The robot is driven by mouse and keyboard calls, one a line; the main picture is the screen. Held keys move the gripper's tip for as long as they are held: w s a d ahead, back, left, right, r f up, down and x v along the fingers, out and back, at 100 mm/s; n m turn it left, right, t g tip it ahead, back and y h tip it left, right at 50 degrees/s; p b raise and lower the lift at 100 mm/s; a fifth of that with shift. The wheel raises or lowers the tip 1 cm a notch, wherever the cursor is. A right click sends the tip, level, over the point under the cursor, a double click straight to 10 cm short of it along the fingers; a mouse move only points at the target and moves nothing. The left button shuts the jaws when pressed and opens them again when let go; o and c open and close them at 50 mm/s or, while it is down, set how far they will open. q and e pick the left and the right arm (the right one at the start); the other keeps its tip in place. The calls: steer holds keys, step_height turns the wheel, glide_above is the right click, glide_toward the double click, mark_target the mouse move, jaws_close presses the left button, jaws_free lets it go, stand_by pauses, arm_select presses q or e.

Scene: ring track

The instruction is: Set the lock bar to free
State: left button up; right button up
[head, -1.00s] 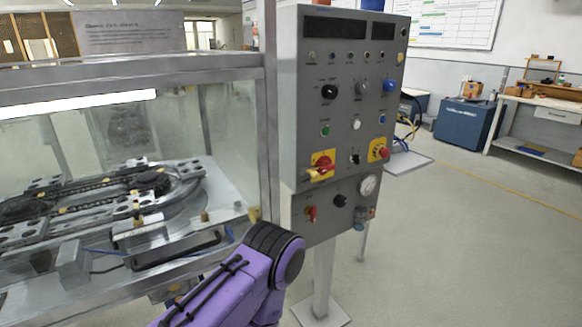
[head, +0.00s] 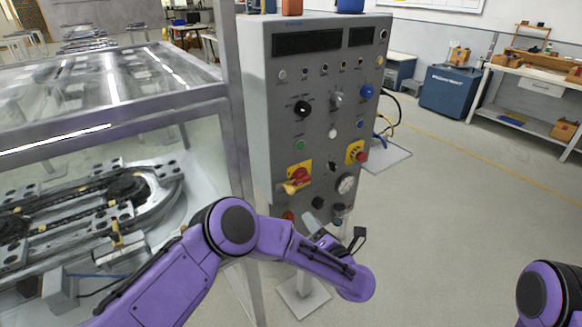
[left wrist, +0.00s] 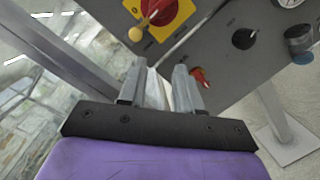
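The grey control panel (head: 262,110) stands in front of me. A red rotary handle with a pale yellow tip (head: 297,178) sits on its yellow plate, also large at the top of the left wrist view (left wrist: 157,12). Below it on the lower panel is a small red lever (left wrist: 200,77), mostly hidden by my arm in the head view. No readable label tells which is the lock bar. My right gripper is out of view.
A glass-walled case (head: 110,160) with a metal frame holds the ring track (head: 90,205) to the left. Its post (head: 232,100) stands close to the panel. A red knob on yellow (head: 356,153) and a gauge (head: 346,184) are at the right. Floor right is clear.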

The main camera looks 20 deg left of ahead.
mark_target(293, 194)
arm_select(q)
steer(key=w+a+r+n+g, duration=0.1)
steer(key=w+a, duration=0.1)
steer(key=w+a+r+n+g+y+b, duration=0.1)
steer(key=w+a+n, duration=0.1)
steer(key=a, duration=0.1)
steer(key=w+a+r+n+y+b, duration=0.1)
steer(key=w+a+n, duration=0.1)
steer(key=a, duration=0.1)
steer(key=shift+w+a+r+g, duration=0.25)
steer(key=shift+w+r+g, duration=0.1)
steer(key=shift+g, duration=0.05)
steer(key=shift+w+a+r, duration=0.15)
steer(key=shift+w+a, duration=0.1)
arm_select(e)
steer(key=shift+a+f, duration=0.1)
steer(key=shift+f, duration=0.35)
